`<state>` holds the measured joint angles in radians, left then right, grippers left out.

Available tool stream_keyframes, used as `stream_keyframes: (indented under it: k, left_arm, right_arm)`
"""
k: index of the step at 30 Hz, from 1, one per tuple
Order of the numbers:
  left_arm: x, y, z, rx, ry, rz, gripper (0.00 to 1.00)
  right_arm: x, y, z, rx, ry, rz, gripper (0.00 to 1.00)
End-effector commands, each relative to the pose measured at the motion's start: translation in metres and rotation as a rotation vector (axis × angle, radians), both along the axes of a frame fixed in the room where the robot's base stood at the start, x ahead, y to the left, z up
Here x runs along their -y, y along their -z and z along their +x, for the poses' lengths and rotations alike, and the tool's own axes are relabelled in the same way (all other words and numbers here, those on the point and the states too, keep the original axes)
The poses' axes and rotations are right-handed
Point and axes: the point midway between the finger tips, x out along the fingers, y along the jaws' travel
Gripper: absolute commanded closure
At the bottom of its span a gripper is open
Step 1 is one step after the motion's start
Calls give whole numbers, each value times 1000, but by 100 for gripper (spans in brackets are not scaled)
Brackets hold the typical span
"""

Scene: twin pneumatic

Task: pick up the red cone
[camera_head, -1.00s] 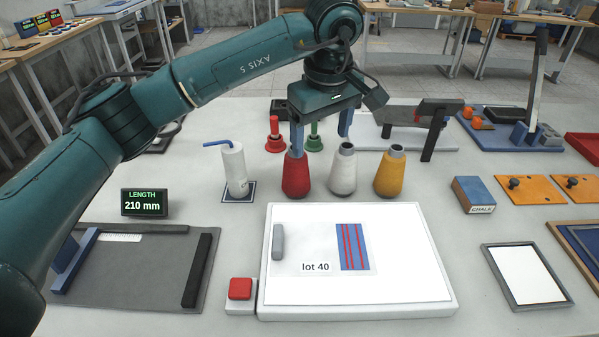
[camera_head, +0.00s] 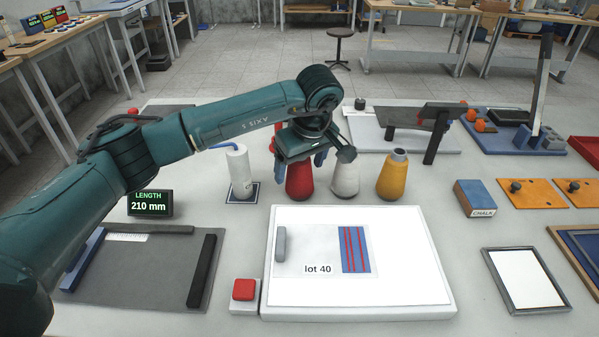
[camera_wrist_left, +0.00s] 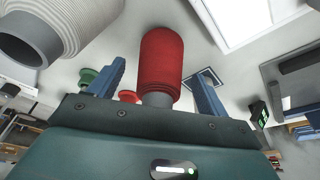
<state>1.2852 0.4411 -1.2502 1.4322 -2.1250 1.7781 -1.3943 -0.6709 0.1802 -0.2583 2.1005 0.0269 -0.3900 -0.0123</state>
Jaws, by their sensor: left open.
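The red cone (camera_head: 299,184) stands upright on the table behind the white light panel, leftmost of three yarn cones. My left gripper (camera_head: 299,164) is open over it, hiding the cone's top in the head view. One blue finger shows on each side of the cone. In the left wrist view the red cone (camera_wrist_left: 162,58) lies between the two open fingers (camera_wrist_left: 159,70), with visible gaps on both sides. My right gripper is not in view.
A white cone (camera_head: 345,181) stands close to the right of the red one, then a yellow cone (camera_head: 392,178). A white bottle with a blue spout (camera_head: 239,173) stands to the left. The light panel (camera_head: 410,300) lies in front.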

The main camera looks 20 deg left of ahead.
Motion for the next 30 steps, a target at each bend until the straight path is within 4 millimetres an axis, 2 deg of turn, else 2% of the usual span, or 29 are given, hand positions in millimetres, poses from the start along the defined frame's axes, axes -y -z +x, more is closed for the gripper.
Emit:
stream_keyframes:
  k: [4,11,30]
  left_arm:
    - [-3,13,3,0,-2,0,22]
    - [-3,15,3,2,-1,0,22]
    - [-3,14,3,2,-1,0,74]
  right_arm:
    - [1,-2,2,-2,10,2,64]
    - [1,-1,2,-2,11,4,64]
    - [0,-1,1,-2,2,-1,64]
